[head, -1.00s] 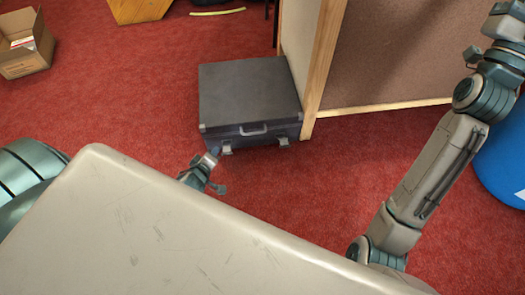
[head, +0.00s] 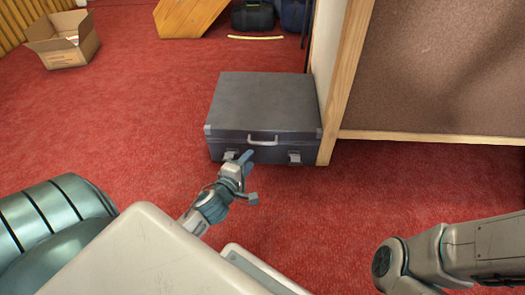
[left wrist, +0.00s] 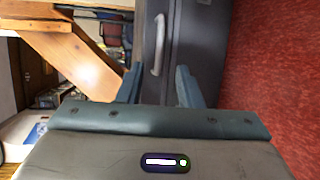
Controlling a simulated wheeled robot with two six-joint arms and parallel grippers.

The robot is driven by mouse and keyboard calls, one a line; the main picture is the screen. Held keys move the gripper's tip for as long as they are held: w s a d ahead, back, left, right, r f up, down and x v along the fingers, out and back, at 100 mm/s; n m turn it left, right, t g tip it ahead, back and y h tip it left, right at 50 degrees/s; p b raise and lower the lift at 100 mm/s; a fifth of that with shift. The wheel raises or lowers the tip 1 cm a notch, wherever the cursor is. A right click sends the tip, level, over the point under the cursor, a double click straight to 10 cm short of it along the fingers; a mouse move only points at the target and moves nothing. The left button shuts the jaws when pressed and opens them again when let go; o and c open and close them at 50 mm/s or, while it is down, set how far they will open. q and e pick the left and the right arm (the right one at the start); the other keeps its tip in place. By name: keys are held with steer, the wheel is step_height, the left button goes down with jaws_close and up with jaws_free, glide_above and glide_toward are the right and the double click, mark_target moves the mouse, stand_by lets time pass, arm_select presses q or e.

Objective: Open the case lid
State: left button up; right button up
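A dark grey case (head: 265,105) lies flat on the red carpet with its lid shut. Its pale handle (head: 263,141) is at the middle of the front, between a left latch (head: 230,156) and a right latch (head: 294,157). I cannot tell whether the latches are undone. My left gripper (head: 244,158) is in front of the case, between the handle and the left latch. In the left wrist view its two fingers (left wrist: 158,68) are apart with nothing between them, and the case handle (left wrist: 159,46) shows beyond them. My right gripper is out of view.
A brown panel with a wooden frame (head: 337,85) stands close against the case's right side. An open cardboard box (head: 65,58) sits far left, and a wooden ramp-like piece (head: 185,18) and dark bag (head: 253,16) are behind. Carpet left of the case is clear.

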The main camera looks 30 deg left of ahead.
arm_select(q)
steer(key=b+x, duration=0.3)
steer(key=x, duration=0.6)
steer(key=shift+w+b, duration=0.2)
steer(key=shift+b, duration=0.1)
steer(key=shift+f, duration=0.1)
jaws_close()
